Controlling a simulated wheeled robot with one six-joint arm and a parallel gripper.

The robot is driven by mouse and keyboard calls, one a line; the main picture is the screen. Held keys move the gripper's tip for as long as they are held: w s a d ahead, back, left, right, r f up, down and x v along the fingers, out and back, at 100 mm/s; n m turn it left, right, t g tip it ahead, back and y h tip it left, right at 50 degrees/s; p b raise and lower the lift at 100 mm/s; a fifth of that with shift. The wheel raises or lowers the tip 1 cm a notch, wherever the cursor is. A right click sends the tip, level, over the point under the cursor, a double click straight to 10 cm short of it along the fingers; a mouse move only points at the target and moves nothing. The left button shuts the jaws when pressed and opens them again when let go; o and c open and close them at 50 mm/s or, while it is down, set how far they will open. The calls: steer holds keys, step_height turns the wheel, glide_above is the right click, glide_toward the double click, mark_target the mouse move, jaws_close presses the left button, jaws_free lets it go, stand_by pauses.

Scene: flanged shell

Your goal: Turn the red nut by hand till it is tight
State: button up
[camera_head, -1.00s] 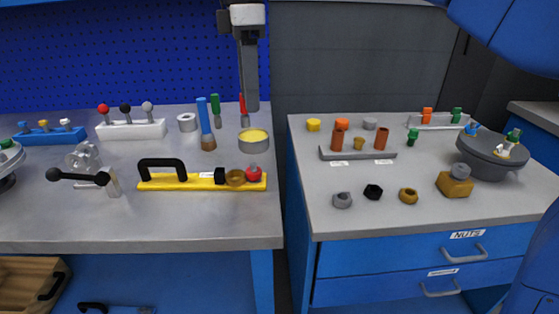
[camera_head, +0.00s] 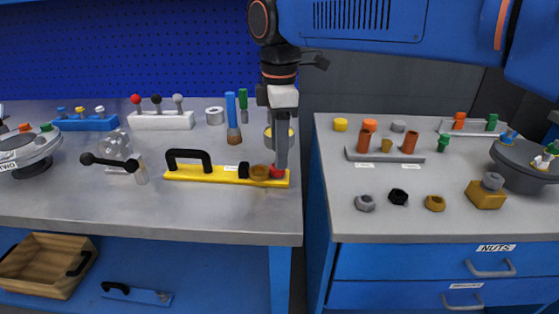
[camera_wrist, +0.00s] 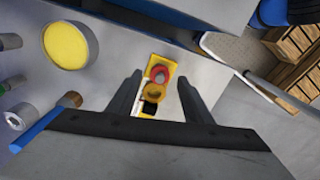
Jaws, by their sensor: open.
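The red nut (camera_head: 278,171) sits at the right end of a yellow base (camera_head: 213,175) on the left bench. A brass nut (camera_head: 260,172) and a black nut (camera_head: 243,170) stand in line beside it, left of it. My gripper (camera_head: 281,163) points down over the red nut and partly hides it in the head view. In the wrist view, my open gripper (camera_wrist: 159,79) has its two fingers apart, with the red nut (camera_wrist: 161,72) and the brass nut (camera_wrist: 155,92) seen between them. I cannot tell how far the fingertips are above the nut.
A black handle (camera_head: 188,153) rises from the base's left part. A yellow-topped tin (camera_head: 268,138) stands just behind my gripper; it also shows in the wrist view (camera_wrist: 70,45). A blue-handled brush (camera_head: 230,110) stands near it. The bench front is clear.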

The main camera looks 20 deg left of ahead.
steer(key=shift+f, duration=1.85)
steer(key=c, duration=1.1)
steer(key=m, duration=0.4)
steer(key=shift+s, duration=0.1)
steer(key=o, duration=1.1)
